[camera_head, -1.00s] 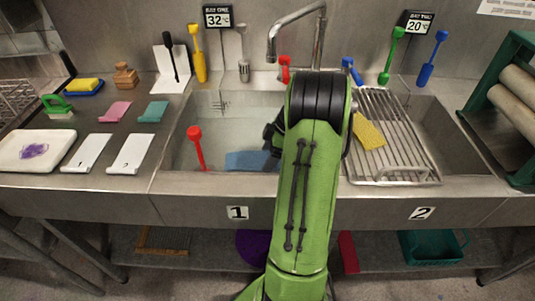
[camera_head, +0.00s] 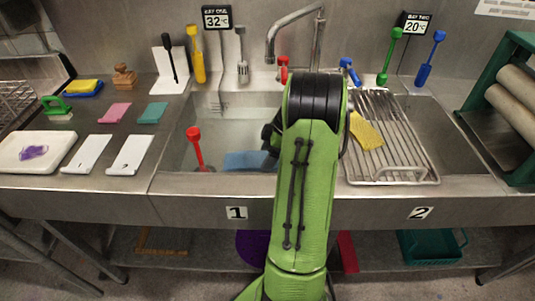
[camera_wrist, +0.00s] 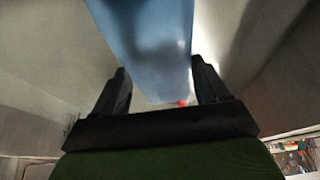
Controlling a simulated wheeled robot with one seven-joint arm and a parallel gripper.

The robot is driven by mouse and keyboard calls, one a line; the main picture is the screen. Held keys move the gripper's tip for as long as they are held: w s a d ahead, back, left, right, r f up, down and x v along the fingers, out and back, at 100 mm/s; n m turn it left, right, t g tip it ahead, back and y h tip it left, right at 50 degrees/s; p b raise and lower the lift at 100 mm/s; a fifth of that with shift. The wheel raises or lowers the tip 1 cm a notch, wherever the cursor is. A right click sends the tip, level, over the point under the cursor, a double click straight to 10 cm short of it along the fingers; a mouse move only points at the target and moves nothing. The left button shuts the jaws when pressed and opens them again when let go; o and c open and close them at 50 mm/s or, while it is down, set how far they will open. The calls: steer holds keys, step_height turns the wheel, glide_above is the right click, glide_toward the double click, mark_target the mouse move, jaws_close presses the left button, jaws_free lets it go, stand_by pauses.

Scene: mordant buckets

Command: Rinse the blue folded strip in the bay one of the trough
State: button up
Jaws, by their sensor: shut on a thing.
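The blue folded strip (camera_head: 249,161) shows at the left of my arm, low inside bay one (camera_head: 185,150) of the trough, in the head view. In the wrist view the blue strip (camera_wrist: 150,45) fills the upper middle, between the two dark fingers of my gripper (camera_wrist: 160,90). My gripper is shut on it. How deep the strip sits in the water, if at all, I cannot tell. The sign above bay one (camera_head: 217,17) reads 32 °C.
A red upright-handled tool (camera_head: 196,147) stands in bay one, left of the strip. A wire rack (camera_head: 405,150) with a yellow sponge-like piece (camera_head: 366,131) covers part of bay two. A faucet (camera_head: 297,32) stands behind. Pink and teal pieces and white cards lie on the left counter.

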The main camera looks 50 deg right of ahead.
steer(key=shift+w+d, duration=0.1)
steer(key=shift+w, duration=0.5)
steer(key=shift+s+b, duration=0.3)
steer(key=shift+s, duration=0.5)
step_height(320, 180, up, 11)
steer(key=p, duration=0.8)
steer(key=shift+p, duration=0.4)
stand_by(1.7)
step_height(320, 180, up, 5)
steer(key=p, duration=0.4)
steer(key=shift+f, duration=0.1)
